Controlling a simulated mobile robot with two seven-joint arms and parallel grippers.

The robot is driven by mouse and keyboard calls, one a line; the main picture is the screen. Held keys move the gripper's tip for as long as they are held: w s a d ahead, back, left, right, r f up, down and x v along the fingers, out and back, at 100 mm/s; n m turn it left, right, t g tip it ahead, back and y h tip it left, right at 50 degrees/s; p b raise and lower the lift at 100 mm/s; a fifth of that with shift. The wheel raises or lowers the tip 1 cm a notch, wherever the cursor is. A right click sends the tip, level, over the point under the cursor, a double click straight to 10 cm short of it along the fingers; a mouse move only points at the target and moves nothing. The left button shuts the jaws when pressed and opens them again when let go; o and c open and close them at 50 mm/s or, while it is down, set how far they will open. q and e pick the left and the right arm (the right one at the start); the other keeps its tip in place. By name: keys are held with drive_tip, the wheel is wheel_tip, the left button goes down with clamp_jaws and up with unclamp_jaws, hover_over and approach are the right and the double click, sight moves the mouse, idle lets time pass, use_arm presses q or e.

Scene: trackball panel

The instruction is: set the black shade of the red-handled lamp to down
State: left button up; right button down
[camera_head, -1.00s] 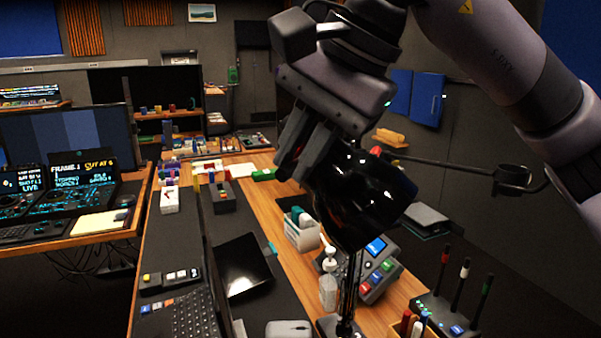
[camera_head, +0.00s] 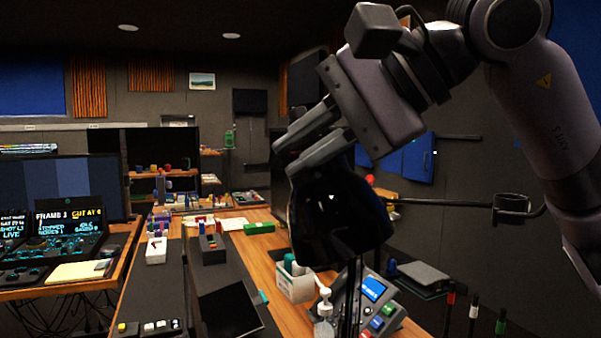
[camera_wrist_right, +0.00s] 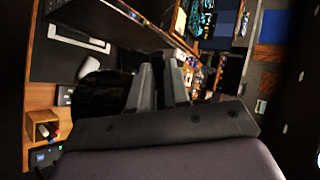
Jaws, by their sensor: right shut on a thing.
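The lamp's black shade (camera_head: 335,215) is glossy and hangs below my right gripper (camera_head: 284,158) in the head view, its wide end facing mostly downward. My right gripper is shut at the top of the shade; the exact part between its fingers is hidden. A small red part (camera_head: 370,180) shows behind the shade, by a thin dark lamp arm (camera_head: 440,203). In the right wrist view the shade (camera_wrist_right: 98,95) is a dark shape left of the fingers (camera_wrist_right: 163,65). My left gripper is not in view.
Below the shade stand a pump bottle (camera_head: 324,310), a white bin (camera_head: 294,284) and a button box with a blue screen (camera_head: 372,292). Several coloured-tip sticks stand at the lower right. A wooden desk (camera_head: 262,262) runs back to the left.

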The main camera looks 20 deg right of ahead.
drive_tip(key=shift+s+d+f+t+y+b, duration=0.15)
drive_tip(key=shift+t+y+b, duration=0.4)
drive_tip(key=shift+b, duration=0.45)
drive_tip(key=shift+s+d+f+t+y+b, duration=0.15)
drive_tip(key=shift+t+y+b, duration=0.35)
drive_tip(key=shift+b, duration=0.5)
drive_tip(key=shift+r, duration=0.1)
drive_tip(key=c, duration=1.1)
unclamp_jaws()
drive_tip(key=shift+s, duration=0.1)
